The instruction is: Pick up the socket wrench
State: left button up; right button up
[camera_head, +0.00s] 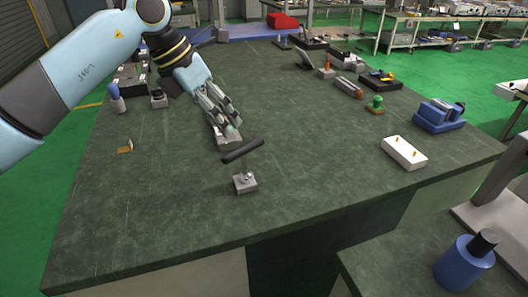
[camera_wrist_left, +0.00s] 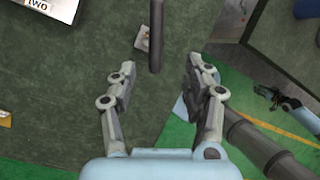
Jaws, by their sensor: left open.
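A dark, round bar (camera_head: 242,150), which looks like the socket wrench, is near the middle of the green table in the head view, just above a small grey metal block (camera_head: 244,183). In the left wrist view the bar (camera_wrist_left: 156,35) points up between the fingers' directions, beside the block (camera_wrist_left: 142,38). My left gripper (camera_head: 230,126) is open and empty, behind the bar and apart from it. Its spread fingers (camera_wrist_left: 160,72) show in the left wrist view. What looks like my right gripper (camera_wrist_left: 268,95) is small at the right of that view, over the green floor.
A white labelled plate (camera_wrist_left: 45,14) lies close by. A white block with pegs (camera_head: 404,153), a green knob (camera_head: 375,103) and a blue vise-like device (camera_head: 438,116) stand to the right. A small yellow piece (camera_head: 125,147) lies to the left. The table's front is clear.

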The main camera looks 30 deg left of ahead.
aim_at(241, 146)
pick_arm(q)
jog(key=x, duration=0.5)
jog(key=shift+w+d+f, duration=0.1)
jog(key=shift+d+f, duration=0.05)
jog(key=shift+f, duration=0.05)
jog(key=x, duration=0.1)
jog(key=p+x, duration=0.1)
jog(key=x, duration=0.2)
jog(key=shift+w+a+f+p, duration=0.25)
jog(key=shift+w+p, duration=0.05)
jog(key=shift+w, duration=0.05)
jog(key=shift+w+f, duration=0.1)
jog(key=shift+f, duration=0.2)
pick_arm(e)
jog(key=shift+s+a+r, duration=0.55)
jog(key=shift+a+r, duration=0.05)
jog(key=shift+r, duration=0.15)
pick_arm(q)
jog(key=shift+c, duration=0.3)
jog(key=c, duration=0.9)
grip_shut()
pick_arm(e)
jog(key=shift+s+a, duration=0.15)
jog(key=shift+s, duration=0.05)
